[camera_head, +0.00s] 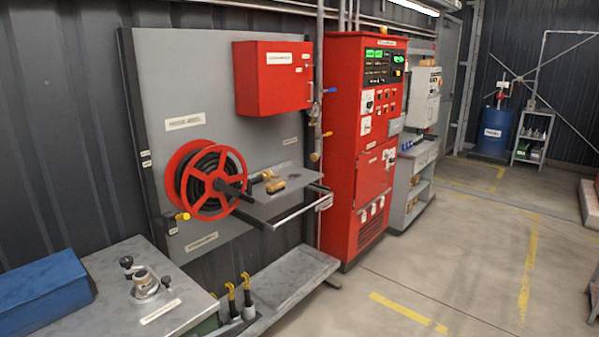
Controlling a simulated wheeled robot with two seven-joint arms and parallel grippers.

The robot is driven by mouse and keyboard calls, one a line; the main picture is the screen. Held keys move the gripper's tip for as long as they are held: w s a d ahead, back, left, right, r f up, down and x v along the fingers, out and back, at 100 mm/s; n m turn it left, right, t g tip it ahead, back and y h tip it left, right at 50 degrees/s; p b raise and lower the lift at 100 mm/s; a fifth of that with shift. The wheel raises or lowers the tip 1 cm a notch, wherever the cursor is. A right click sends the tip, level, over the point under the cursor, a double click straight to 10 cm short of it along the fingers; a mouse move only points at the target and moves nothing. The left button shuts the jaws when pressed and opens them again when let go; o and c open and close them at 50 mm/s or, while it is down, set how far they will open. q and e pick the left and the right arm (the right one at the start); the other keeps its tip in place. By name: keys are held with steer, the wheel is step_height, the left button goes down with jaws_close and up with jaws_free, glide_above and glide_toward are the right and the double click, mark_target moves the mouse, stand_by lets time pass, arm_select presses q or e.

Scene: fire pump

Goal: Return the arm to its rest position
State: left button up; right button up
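Neither of my grippers nor my arms shows in the head view. The nearest fixtures are a red hose reel (212,180) with black hose on a grey panel (205,110), and a small grey shelf (262,200) to its right with a brass-coloured nozzle-like piece (273,182) on it. A grey bench top (190,312) stands at the lower left with a metal fitting (145,284) on it.
A blue box (38,290) lies on the bench. A red box (272,77) hangs on the panel. A tall red control cabinet (370,145) stands right of it. A low grey tray (290,278) juts out below the shelf. Floor (440,265) at right is clear.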

arm_select(q)
steer(key=s+a+f+n+t+y, duration=0.1)
steer(key=s+a+f+n+y, duration=0.2)
steer(key=f, duration=0.6)
steer(key=s+a+f+n+t+y, duration=0.1)
steer(key=s+a+f+n+y, duration=0.2)
steer(key=f, duration=0.6)
steer(key=s+a+f+n+g+y, duration=0.1)
steer(key=s+a+f+y, duration=0.15)
steer(key=s+f, duration=0.55)
steer(key=s+a+f+n+g+y, duration=0.1)
steer(key=s+f+g+y, duration=0.15)
steer(key=s+f, duration=0.6)
steer(key=s+a+f+n+g+y, duration=0.1)
steer(key=s+f+g, duration=0.1)
steer(key=s+f, duration=0.6)
steer(key=s+a+f+g+y, duration=0.1)
steer(key=s+f+g+y, duration=0.1)
steer(key=s+f, duration=0.65)
steer(key=s+d+f+g, duration=0.2)
steer(key=s+g, duration=0.2)
steer(key=s, duration=2.2)
steer(key=shift+f+n+g+b, duration=0.15)
steer(key=shift+n+g+b, duration=0.15)
steer(key=shift+g+b, duration=0.1)
steer(key=shift+w, duration=0.1)
